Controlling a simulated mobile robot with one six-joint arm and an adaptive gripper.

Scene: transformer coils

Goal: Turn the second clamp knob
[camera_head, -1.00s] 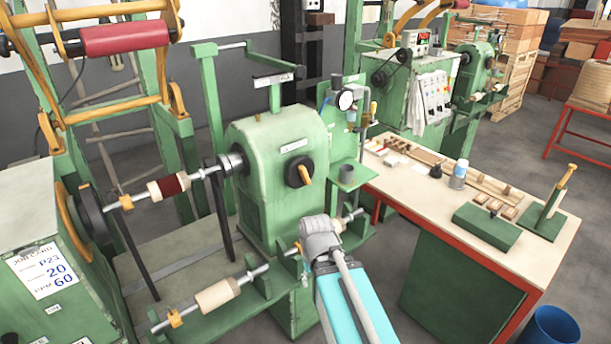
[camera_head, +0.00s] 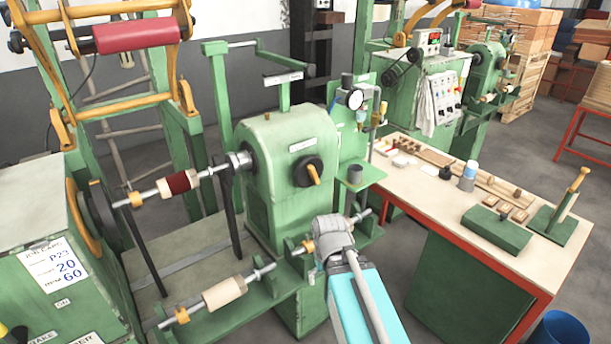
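Yellow-orange clamp knobs sit on the winder's shafts. The lower shaft carries one clamp knob (camera_head: 180,316) left of a cream bobbin (camera_head: 223,292) and another small orange clamp knob (camera_head: 303,247) right beside my arm's grey wrist. The upper shaft carries a clamp knob (camera_head: 133,200) left of a dark red wound coil (camera_head: 178,184). I cannot tell which is the second. My wrist, on a cyan arm link, is in front of the lower shaft's right part. My gripper's fingers are not discernible, so touching cannot be judged.
The green winding head (camera_head: 290,145) with an orange-handled black dial stands behind my wrist. A workbench (camera_head: 420,193) with small parts is to the right, and a blue bin (camera_head: 558,332) at bottom right. A job-card panel (camera_head: 60,268) is at left.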

